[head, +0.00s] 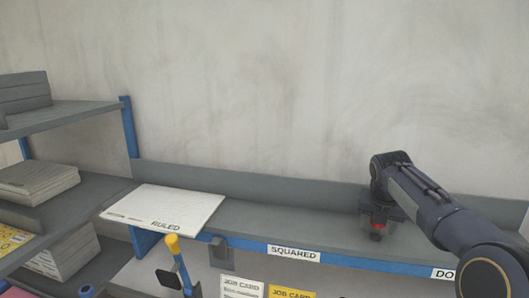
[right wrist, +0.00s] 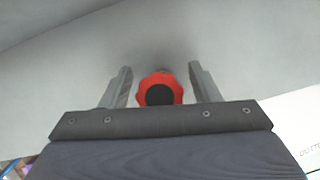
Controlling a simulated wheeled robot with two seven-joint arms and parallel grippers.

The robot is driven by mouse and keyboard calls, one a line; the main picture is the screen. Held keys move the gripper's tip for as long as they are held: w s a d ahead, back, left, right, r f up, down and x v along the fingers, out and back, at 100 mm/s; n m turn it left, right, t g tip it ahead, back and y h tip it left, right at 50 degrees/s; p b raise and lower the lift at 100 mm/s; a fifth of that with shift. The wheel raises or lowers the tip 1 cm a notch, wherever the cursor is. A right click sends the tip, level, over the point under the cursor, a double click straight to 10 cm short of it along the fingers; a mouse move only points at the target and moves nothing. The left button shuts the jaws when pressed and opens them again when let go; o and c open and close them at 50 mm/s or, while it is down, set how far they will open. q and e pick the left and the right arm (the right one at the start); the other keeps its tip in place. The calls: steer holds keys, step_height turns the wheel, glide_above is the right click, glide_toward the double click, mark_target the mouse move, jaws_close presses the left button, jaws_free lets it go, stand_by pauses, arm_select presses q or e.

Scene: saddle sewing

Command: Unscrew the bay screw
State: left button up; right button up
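The bay screw, a red lobed knob with a dark centre, shows in the right wrist view (right wrist: 160,91). In the right wrist view my right gripper's two fingers (right wrist: 160,88) stand on either side of the knob. They are apart, with a visible gap on each side of it. My left gripper is not in view.
A white board marked RULED (head: 165,208) lies on the shelf's left end. A SQUARED label (head: 293,253) is on the blue front edge. A yellow-topped tool (head: 173,246) stands in front. Side shelves with stacked sheets (head: 38,180) are at left. The shelf middle is clear.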

steer(key=c, duration=0.9)
steer(key=shift+r+n+p, duration=0.15)
steer(key=shift+n+p, duration=0.3)
steer(key=shift+n, duration=0.05)
steer(key=shift+c, duration=0.2)
steer(key=shift+n+y+p, duration=0.4)
steer(key=shift+n+p, duration=0.05)
steer(key=shift+n, duration=0.15)
steer(key=shift+a+n+y, duration=0.15)
steer(key=shift+n+y, duration=0.15)
steer(key=shift+n, duration=0.3)
steer(key=shift+p, duration=0.3)
steer(key=shift+n, duration=0.6)
steer(key=shift+f+y, duration=0.3)
steer(key=shift+f, duration=0.05)
steer(key=shift+n, duration=0.4)
